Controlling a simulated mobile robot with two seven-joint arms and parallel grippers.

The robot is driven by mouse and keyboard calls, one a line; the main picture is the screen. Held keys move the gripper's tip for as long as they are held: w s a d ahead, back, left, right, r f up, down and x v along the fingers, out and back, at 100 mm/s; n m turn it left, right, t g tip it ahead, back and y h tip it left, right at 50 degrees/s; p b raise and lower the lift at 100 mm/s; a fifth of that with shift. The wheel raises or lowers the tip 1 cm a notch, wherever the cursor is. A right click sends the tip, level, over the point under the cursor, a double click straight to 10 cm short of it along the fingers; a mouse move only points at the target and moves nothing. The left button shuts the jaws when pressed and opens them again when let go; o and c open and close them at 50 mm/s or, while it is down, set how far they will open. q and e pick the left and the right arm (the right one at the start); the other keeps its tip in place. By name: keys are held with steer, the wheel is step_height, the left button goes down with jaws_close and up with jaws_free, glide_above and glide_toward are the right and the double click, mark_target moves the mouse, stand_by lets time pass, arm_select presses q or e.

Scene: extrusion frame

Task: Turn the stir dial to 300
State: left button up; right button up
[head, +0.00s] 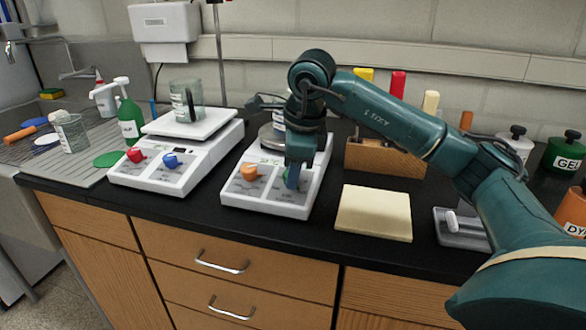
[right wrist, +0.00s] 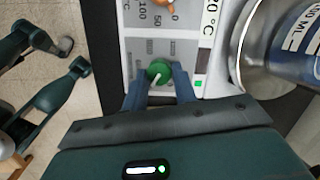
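The right hot plate (head: 265,208) is white, with an orange dial (head: 249,172) and a green dial (right wrist: 159,71) on its sloped front. The stir label is too small to read. My right gripper (head: 293,178) reaches down over the green dial and mostly hides it in the head view. In the right wrist view its two blue fingers (right wrist: 160,84) stand on both sides of the green dial, close against it. The dial's white pointer mark points to the lower left there. The orange dial is also at the top of the right wrist view (right wrist: 163,4). My left gripper is not seen.
A second white hot plate (head: 145,176) with red and blue dials stands to the left, bearing a beaker (head: 187,108). A cream pad (head: 374,213) and a wooden block (head: 385,160) lie to the right. A metal vessel (right wrist: 240,60) is close to the gripper.

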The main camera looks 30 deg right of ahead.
steer(key=o, duration=0.4)
steer(key=shift+r, duration=0.1)
arm_select(q)
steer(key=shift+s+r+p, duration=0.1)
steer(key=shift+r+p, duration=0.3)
steer(key=shift+p, duration=0.5)
arm_select(e)
steer(key=v, duration=1.3)
